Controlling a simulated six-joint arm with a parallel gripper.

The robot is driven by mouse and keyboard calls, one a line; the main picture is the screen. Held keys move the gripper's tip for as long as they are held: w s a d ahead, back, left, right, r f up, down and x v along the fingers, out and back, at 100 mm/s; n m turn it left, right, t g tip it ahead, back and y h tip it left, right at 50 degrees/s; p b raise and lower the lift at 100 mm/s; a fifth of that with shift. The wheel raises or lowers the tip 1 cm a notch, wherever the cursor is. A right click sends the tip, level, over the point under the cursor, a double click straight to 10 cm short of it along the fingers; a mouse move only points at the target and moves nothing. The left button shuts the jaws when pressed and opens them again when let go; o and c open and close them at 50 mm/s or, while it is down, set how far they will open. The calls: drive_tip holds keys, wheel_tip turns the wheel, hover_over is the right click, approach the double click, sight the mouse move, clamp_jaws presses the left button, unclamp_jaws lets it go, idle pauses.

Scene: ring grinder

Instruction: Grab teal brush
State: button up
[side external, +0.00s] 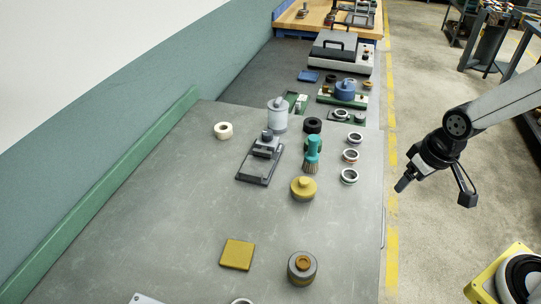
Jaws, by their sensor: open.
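The teal brush (312,150) stands on the grey table, right of centre in the side external view. Its bristles (311,168) face the camera side, and a black ring-shaped thing sits just behind it. My gripper (435,190) is open and empty. It is off to the right, past the table's right edge, well apart from the brush.
A yellow knobbed piece (303,188) stands in front of the brush, a dark fixture (261,160) to its left. Several small rings (351,156) lie to its right. The table's left middle is clear.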

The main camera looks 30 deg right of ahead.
drive_tip(key=shift+r, duration=0.1)
drive_tip(key=shift+w+v, duration=0.55)
drive_tip(key=shift+v, duration=1.8)
drive_tip(key=w+a+m+g+y, duration=0.3)
drive_tip(key=w+a+m+y, duration=0.2)
drive_tip(key=w+m+y, duration=0.75)
drive_tip(key=w+d+m+t+y, duration=0.2)
drive_tip(key=w+m+y, duration=0.15)
drive_tip(key=w, duration=0.25)
drive_tip(key=w+d+m+t+y, duration=0.2)
drive_tip(key=w+m, duration=0.2)
drive_tip(key=w, duration=0.1)
approach(312, 154)
drive_tip(key=w+a+r, duration=0.2)
drive_tip(key=a+r, duration=0.1)
drive_tip(key=shift+a, duration=0.15)
drive_tip(key=shift+w+a, duration=0.25)
drive_tip(key=shift+a, duration=0.9)
